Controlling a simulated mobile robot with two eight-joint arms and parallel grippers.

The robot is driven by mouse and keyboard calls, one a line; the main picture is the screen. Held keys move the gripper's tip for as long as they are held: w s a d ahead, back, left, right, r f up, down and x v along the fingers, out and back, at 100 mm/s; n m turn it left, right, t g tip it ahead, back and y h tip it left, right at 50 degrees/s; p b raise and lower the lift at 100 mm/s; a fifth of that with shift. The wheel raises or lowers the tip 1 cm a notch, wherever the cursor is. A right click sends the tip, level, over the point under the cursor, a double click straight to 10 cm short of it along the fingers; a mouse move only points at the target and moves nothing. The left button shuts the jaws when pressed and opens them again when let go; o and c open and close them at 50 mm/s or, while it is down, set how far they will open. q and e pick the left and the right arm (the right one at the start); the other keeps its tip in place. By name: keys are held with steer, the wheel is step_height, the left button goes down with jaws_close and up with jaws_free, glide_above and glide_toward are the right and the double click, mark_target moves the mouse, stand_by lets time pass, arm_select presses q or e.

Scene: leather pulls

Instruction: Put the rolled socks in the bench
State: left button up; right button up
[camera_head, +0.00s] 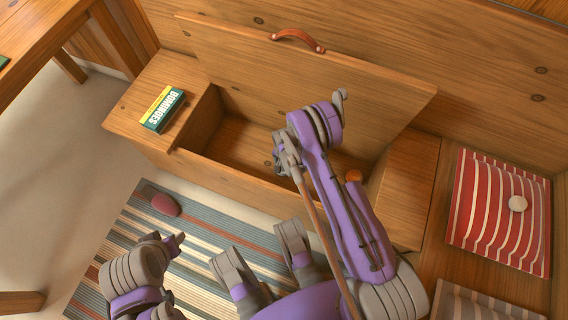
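The wooden bench (213,170) stands with its lid (345,85) raised and leaning back. A leather pull (298,40) is on the lid's upper edge. A maroon rounded bundle (165,205), which looks like the rolled socks, lies on the striped rug in front of the bench. An orange-brown item (353,176) shows at the right of the opening, partly hidden by my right arm. My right gripper (281,158) is over the open compartment; its fingers are too unclear to read. My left gripper (177,243) is low, just right of and nearer than the maroon bundle, its fingers unclear.
A green and yellow dominoes box (163,108) lies on the bench's left top. A thin brown rod (322,235) runs beside my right arm. A table (40,40) stands upper left.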

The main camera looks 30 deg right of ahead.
steer(key=shift+f, duration=0.15)
steer(key=o, duration=1.5)
